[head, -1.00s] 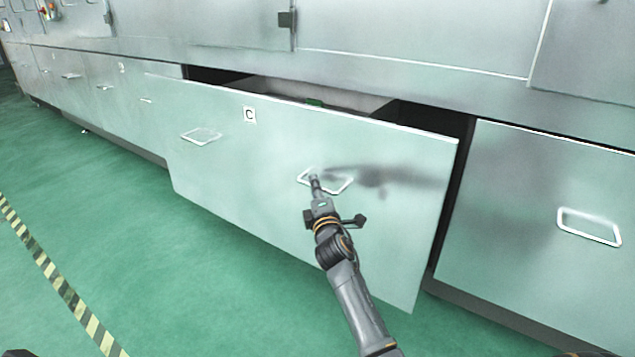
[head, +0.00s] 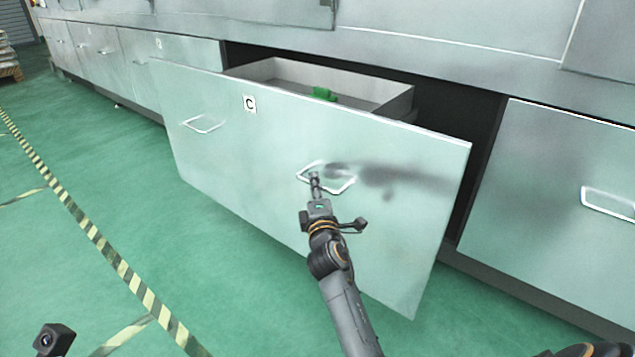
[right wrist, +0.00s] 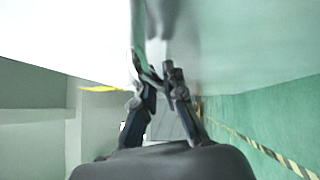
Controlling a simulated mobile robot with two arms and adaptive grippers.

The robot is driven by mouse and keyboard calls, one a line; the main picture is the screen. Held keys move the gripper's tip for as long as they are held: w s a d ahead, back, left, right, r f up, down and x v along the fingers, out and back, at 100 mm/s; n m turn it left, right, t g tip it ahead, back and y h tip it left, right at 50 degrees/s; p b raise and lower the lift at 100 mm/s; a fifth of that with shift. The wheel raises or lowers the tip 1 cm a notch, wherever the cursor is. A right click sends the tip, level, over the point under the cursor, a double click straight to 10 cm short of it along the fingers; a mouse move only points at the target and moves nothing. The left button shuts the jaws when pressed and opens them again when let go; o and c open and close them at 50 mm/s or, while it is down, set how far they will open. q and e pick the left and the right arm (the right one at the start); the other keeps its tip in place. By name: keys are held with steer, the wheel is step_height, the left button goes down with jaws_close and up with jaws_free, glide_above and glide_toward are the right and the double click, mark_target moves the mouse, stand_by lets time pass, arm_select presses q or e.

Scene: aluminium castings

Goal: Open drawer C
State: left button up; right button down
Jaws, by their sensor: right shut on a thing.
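Drawer C (head: 260,170) is a wide pale metal drawer front with a "C" label (head: 250,104) and two white loop handles. It stands well out from the cabinet, and its inner tray (head: 290,73) shows behind the front. My right gripper (head: 314,180) is shut on the right-hand handle (head: 341,184) of the drawer. In the right wrist view my right gripper (right wrist: 160,75) has its fingertips close together against the drawer front. The left-hand handle (head: 202,124) is free. My left gripper is not visible in the head view.
A green object (head: 324,94) lies in the open drawer. A closed drawer (head: 550,190) with its own handle is to the right, and more closed drawers run to the left. The green floor (head: 90,230) in front is clear, with yellow-black striped tape (head: 100,245).

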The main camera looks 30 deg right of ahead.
steer(key=shift+f, duration=0.1)
steer(key=c, duration=1.4)
jaws_free()
steer(key=r+v, duration=0.1)
steer(key=v, duration=0.6)
steer(key=shift+s+f, duration=0.25)
steer(key=shift+f, duration=0.2)
steer(key=shift+a, duration=0.1)
